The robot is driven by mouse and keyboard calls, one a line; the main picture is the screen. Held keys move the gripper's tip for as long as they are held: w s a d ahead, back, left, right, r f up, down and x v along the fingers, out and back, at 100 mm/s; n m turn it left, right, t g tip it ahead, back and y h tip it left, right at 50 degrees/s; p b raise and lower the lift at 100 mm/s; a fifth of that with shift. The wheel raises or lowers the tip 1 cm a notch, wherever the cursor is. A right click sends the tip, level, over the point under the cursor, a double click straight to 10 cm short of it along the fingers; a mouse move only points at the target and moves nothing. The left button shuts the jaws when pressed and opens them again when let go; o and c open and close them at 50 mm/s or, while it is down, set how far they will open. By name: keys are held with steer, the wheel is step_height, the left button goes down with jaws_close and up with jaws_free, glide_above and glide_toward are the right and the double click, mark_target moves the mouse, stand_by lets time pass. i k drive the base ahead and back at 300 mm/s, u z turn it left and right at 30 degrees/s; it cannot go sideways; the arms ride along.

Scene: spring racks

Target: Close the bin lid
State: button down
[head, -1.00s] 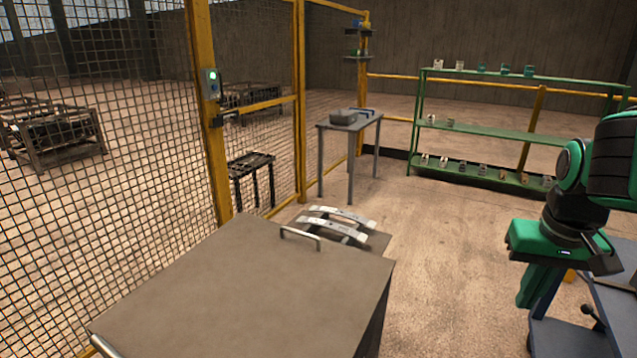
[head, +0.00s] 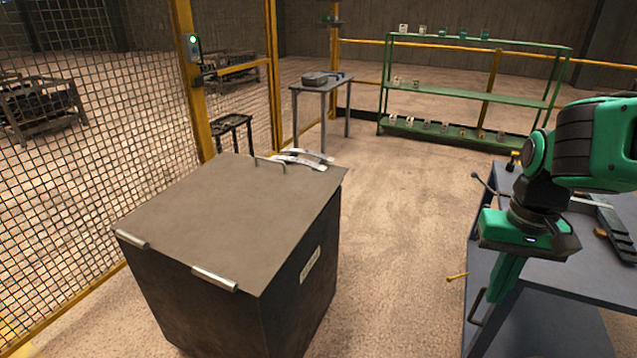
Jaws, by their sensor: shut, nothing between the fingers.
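The bin (head: 225,310) is a dark box left of centre in the head view. Its grey-brown lid (head: 225,205) lies across the top and looks about flat. A bar handle (head: 270,165) is on the lid's far edge, and two metal hinge-like pieces (head: 214,279) are on the near edge. Whether the far edge rests fully on the rim is hidden. Curved metal strips (head: 305,160) show just behind the handle. My gripper (head: 497,298) is green, shut and empty, pointing down at the right, well apart from the bin.
A blue-grey workbench (head: 560,265) with tools stands at the right, behind and beside my gripper. A yellow mesh fence (head: 190,110) runs along the left. A small table (head: 320,85) and green shelves (head: 470,92) stand farther back. Floor between bin and workbench is mostly clear.

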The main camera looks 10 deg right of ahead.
mark_target(236, 220)
steer(key=k, duration=0.6)
steer(key=z, duration=0.5)
steer(key=i, duration=2.25)
steer(key=u, duration=1.45)
